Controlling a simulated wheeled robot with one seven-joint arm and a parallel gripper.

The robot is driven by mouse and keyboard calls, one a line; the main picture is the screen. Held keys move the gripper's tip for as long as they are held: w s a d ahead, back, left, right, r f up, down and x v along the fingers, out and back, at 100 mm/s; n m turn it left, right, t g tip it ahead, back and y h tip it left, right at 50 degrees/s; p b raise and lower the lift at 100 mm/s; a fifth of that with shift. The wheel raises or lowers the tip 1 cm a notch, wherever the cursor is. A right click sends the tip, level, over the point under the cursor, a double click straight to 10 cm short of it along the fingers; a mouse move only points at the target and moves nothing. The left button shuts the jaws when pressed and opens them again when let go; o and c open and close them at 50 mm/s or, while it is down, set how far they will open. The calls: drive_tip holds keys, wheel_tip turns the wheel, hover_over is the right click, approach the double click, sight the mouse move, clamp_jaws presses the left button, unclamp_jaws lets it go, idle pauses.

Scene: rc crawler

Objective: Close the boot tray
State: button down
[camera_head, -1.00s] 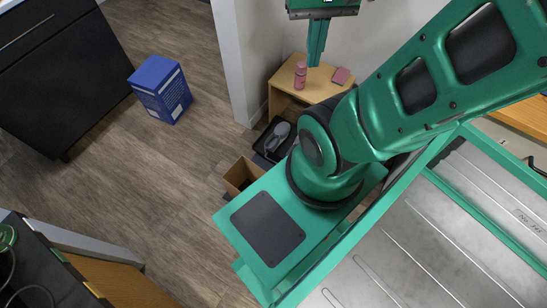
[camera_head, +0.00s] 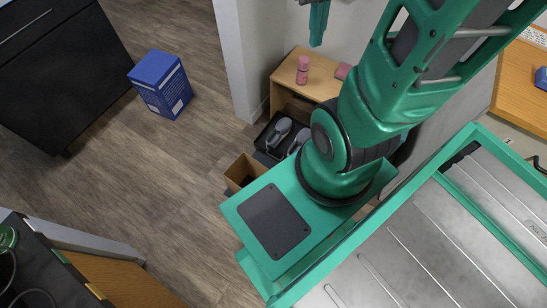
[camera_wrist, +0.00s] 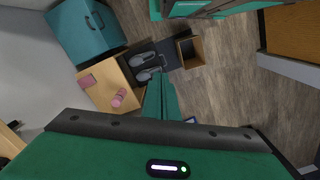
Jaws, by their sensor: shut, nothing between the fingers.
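The boot tray (camera_head: 264,142) is a dark, low tray on the floor beside the wooden stand, with grey shoes (camera_head: 279,132) in it. My arm's base hides part of it in the head view. In the wrist view the tray (camera_wrist: 130,52) and its grey shoes (camera_wrist: 146,75) lie beside the stand, just beyond my fingertips. My gripper (camera_head: 317,42) is shut and empty at the top of the head view. In the wrist view its green fingers (camera_wrist: 160,80) point toward the tray, apart from it as far as I can see.
The wooden stand (camera_head: 310,84) holds a pink bottle (camera_head: 302,70) and a small pink item (camera_head: 343,71). An open cardboard box (camera_head: 243,172) stands near the tray. A teal cabinet (camera_wrist: 88,30) is at the wall. A blue box (camera_head: 160,85) stands on the otherwise open floor.

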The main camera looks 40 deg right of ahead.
drive_tip(key=w+d+f+n, duration=0.2)
drive_tip(key=w+f+n, duration=0.4)
drive_tip(key=f, duration=0.5)
drive_tip(key=w+d+f+n+g+y, duration=0.1)
drive_tip(key=w+f+n, duration=0.2)
drive_tip(key=w+f, duration=0.55)
drive_tip(key=w+d+f+n, duration=0.2)
drive_tip(key=w+f+n, duration=0.3)
drive_tip(key=f, duration=0.8)
drive_tip(key=s+a+f+n+y, duration=0.1)
drive_tip(key=s+a+f+n, duration=0.25)
drive_tip(key=f, duration=1.15)
drive_tip(key=s+a+f+n+y, duration=0.1)
drive_tip(key=s+a+f+n, duration=0.3)
drive_tip(key=f, duration=1.1)
drive_tip(key=s+a+f+n+y, duration=0.1)
drive_tip(key=s+a+f+n, duration=0.3)
drive_tip(key=f, duration=1.1)
drive_tip(key=shift+m, duration=0.65)
drive_tip(key=w+d, duration=0.1)
drive_tip(key=w+d+f, duration=0.1)
drive_tip(key=w+d, duration=0.1)
drive_tip(key=shift+d, duration=0.1)
drive_tip(key=shift+w, duration=0.1)
